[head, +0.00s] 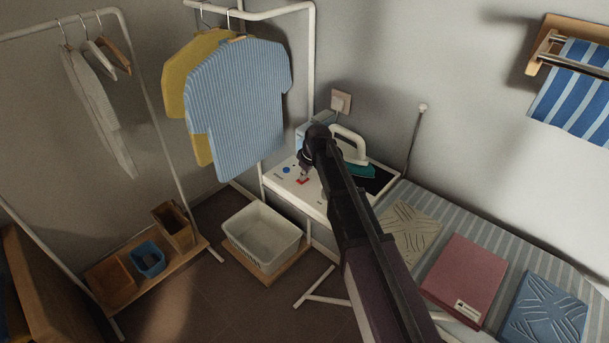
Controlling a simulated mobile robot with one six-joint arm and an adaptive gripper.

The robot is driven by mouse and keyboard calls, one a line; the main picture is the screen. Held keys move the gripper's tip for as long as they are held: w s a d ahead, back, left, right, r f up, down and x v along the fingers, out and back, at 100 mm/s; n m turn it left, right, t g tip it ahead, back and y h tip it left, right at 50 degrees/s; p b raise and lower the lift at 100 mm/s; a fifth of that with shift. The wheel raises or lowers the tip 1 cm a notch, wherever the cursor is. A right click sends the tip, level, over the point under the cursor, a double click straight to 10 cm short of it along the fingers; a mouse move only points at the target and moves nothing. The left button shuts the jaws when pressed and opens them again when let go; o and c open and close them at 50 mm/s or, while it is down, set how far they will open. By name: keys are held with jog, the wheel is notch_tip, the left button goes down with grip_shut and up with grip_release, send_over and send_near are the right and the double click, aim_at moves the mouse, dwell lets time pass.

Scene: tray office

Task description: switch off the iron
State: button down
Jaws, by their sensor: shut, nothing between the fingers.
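The iron (358,170) has a white handle and a teal body. It rests on a dark pad on top of a white steam station (313,205). The station's top panel carries a red switch (303,181) and a round blue button (286,169). My arm reaches in from the bottom right and covers part of the station and the iron's left side. My gripper (304,172) is shut and empty, pointing down over the panel close to the red switch. I cannot tell whether it touches the panel or which way the switch is set.
A wall socket (341,101) is behind the station. A striped ironing board (399,194) with folded cloths extends right. A blue striped shirt (240,100) hangs at left, above a white basket (262,232). A striped towel (575,88) hangs at upper right.

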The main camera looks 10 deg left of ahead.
jog(key=shift+r, duration=0.2)
dwell(0.3)
jog(key=r+p, duration=0.4)
jog(key=shift+w+d+r, duration=0.1)
jog(key=shift+w+d, duration=0.05)
jog(key=shift+w, duration=0.05)
jog(key=w+d+p+v, duration=0.1)
jog(key=p+v, duration=0.8)
dwell(0.4)
jog(key=shift+w+d+r, duration=0.1)
jog(key=shift+w+d, duration=0.05)
dwell(0.4)
jog(key=s+d+f+m+g+h+b, duration=0.1)
jog(key=s+d+m, duration=0.9)
jog(key=s+d, duration=1.2)
notch_tip(320, 180, down, 3)
jog(key=shift+s+d+f+m+g+h+b, duration=0.1)
jog(key=shift+s+d+m+g+h+b, duration=0.25)
jog(key=shift+s+h+b, duration=0.6)
jog(key=shift+a, duration=0.15)
